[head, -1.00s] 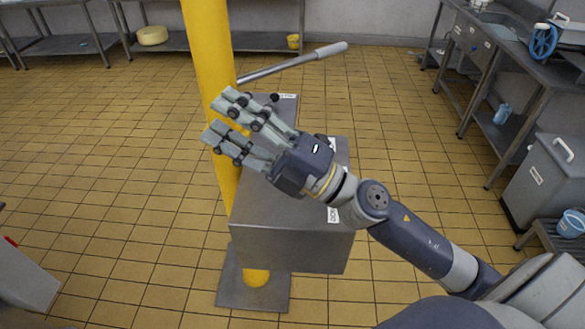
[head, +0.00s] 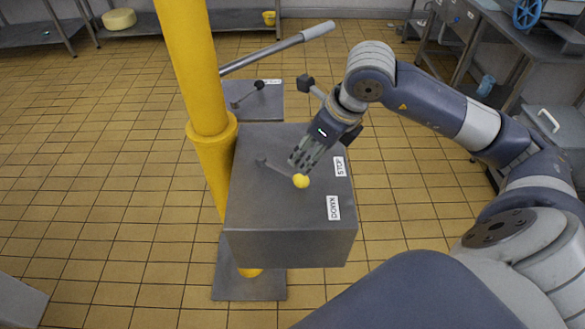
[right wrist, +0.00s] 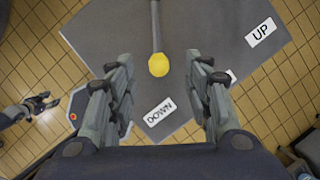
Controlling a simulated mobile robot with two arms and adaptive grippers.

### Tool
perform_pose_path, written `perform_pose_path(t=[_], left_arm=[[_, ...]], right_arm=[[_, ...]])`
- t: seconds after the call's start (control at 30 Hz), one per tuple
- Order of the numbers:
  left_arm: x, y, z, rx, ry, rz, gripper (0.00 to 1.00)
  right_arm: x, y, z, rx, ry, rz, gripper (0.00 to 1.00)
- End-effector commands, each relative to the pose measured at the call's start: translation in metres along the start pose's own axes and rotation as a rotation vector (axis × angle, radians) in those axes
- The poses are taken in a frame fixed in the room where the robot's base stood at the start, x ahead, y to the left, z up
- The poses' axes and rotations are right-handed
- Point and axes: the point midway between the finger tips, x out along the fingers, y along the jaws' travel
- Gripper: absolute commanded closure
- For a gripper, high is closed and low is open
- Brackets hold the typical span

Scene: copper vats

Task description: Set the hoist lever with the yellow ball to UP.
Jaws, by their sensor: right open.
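The hoist lever (head: 276,170) is a thin grey rod ending in a yellow ball (head: 301,181), above the top of a grey metal box (head: 270,215). In the right wrist view the rod points toward the DOWN label (right wrist: 159,112); the UP label (right wrist: 262,32) is at upper right. The STOP label (head: 340,166) shows in the head view, where UP is hidden. My right gripper (head: 298,162) is open above the box, close to the ball. In the right wrist view the ball (right wrist: 158,65) appears between its open fingertips; contact is unclear. My left gripper (right wrist: 40,104) appears small at left there.
A yellow post (head: 195,80) rises left of the box. A long grey handle (head: 280,49) and a second, black-knobbed lever (head: 259,85) are behind the box. A steel bench (head: 490,20) stands at right. The tiled floor at left is mostly clear.

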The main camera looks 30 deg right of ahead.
Motion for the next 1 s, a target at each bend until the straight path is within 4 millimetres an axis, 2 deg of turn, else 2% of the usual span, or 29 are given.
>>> perform_pose_path(t=[0.4, 0.5, 0.7, 0.97, 1.0], left_arm=[[-0.021, 0.000, -0.001, 0.000, -0.002, 0.000, 0.50], [-0.024, 0.000, -0.001, 0.000, -0.001, 0.000, 0.50], [-0.026, 0.000, -0.001, 0.000, -0.001, 0.000, 0.50], [-0.026, 0.000, -0.002, 0.000, -0.001, 0.000, 0.50], [-0.026, 0.000, -0.002, 0.000, -0.001, 0.000, 0.50]], right_arm=[[0.073, 0.004, 0.000, 0.001, 0.003, 0.011, 0.54], [0.087, 0.003, 0.001, 0.001, 0.001, 0.010, 0.54], [0.100, 0.003, 0.000, -0.001, -0.001, 0.007, 0.54], [0.102, 0.003, 0.000, -0.002, -0.001, 0.007, 0.54], [0.102, 0.003, 0.000, -0.002, -0.001, 0.007, 0.63]])
